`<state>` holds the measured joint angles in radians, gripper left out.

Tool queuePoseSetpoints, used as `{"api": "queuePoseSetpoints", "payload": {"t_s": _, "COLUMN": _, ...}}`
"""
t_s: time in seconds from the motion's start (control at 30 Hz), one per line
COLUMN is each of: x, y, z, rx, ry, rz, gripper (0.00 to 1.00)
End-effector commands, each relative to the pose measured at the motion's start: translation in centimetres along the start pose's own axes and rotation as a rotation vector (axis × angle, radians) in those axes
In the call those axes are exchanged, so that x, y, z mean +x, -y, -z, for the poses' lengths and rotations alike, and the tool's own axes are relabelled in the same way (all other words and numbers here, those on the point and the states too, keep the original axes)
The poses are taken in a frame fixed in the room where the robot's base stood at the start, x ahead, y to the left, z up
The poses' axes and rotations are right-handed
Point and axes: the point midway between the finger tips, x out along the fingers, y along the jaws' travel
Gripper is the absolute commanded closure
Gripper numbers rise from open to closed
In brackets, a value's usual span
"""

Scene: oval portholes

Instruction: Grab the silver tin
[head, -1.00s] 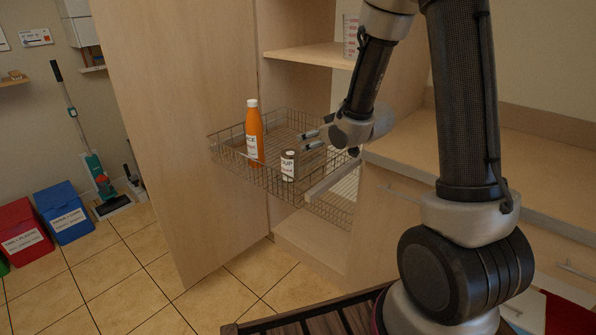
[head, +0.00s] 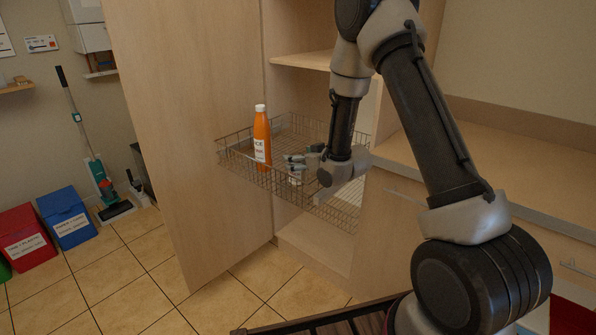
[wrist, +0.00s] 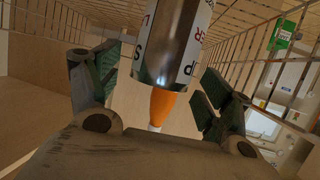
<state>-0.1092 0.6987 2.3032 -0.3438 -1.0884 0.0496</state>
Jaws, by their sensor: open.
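The silver tin (wrist: 170,62) shows shiny metal and a white label with dark and red letters in the wrist view. It stands in the wire basket (head: 235,160), and in the head view only a small pale part of the tin (head: 295,181) shows below my fingers. My gripper (head: 290,162) is at the tin, and in the wrist view its open fingers (wrist: 160,78) lie on either side of it, with gaps visible. I cannot tell how deep the tin sits between them.
An orange bottle (head: 262,138) with a white cap stands in the basket left of the tin; the wrist view shows it behind the tin (wrist: 160,106). The cabinet door (head: 190,120) stands open at left, a shelf (head: 300,60) lies above, and a counter (head: 500,160) is at right.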

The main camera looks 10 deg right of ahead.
Motion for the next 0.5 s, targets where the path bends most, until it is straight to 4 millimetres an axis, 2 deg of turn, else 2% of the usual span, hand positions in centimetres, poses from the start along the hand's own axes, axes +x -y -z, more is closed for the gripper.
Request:
{"api": "queuePoseSetpoints", "payload": {"t_s": 0.17, "x": 0.02, "y": -0.02, "z": 0.02, "rx": 0.0, "ry": 0.0, "rz": -0.001, "gripper": 0.2}}
{"api": "queuePoseSetpoints", "payload": {"t_s": 0.5, "x": -0.01, "y": -0.03, "z": 0.02, "rx": 0.001, "ry": 0.0, "rz": -0.001, "gripper": 0.8}}
